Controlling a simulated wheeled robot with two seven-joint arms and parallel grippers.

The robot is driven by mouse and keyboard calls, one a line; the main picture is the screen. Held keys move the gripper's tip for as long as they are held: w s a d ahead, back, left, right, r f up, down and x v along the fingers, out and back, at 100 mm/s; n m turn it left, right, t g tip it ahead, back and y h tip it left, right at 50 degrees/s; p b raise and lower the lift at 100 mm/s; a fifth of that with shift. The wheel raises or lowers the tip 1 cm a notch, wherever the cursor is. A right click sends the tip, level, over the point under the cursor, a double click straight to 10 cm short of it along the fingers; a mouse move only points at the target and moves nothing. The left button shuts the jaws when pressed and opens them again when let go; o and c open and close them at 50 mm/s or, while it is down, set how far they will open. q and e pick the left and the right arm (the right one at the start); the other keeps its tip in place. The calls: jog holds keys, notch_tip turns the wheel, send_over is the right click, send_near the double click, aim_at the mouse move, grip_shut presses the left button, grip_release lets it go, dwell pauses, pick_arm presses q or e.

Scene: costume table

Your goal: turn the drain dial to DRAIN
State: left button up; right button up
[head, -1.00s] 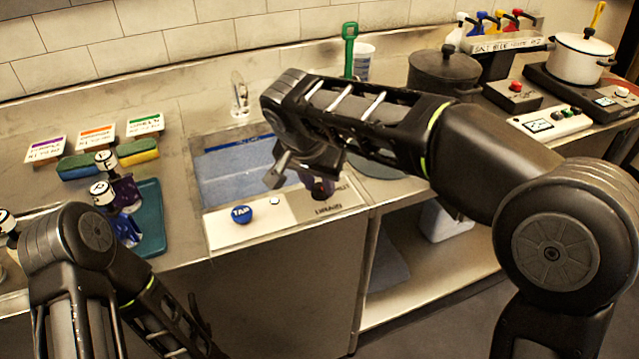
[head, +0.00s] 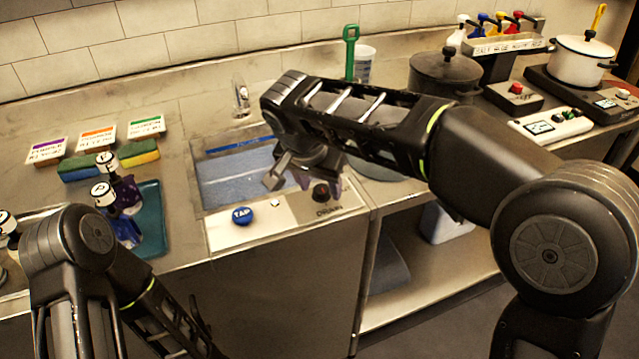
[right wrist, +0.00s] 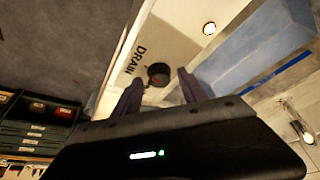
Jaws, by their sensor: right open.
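The drain dial (head: 321,193) is a small dark round knob on the pale panel in front of the sink basin, beside the printed word DRAIN. Its pointer is too small to read. It also shows in the right wrist view (right wrist: 159,74). My right gripper (head: 303,181) is open above the panel, just behind the dial in the head view. In the right wrist view its two fingers (right wrist: 160,84) stand on either side of the dial with gaps; whether they touch it cannot be told. My left arm is at lower left, its gripper outside the frame.
A blue TAP button (head: 242,215) and a small white button (head: 275,202) sit on the same panel. The sink basin (head: 235,178) holds blue liquid. A faucet (head: 240,95) stands behind it. A teal tray (head: 150,215) with bottles lies left. A dark pot (head: 443,75) stands right.

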jog(key=v, duration=0.7)
jog(key=shift+s+r, duration=0.15)
jog(key=shift+r, duration=0.2)
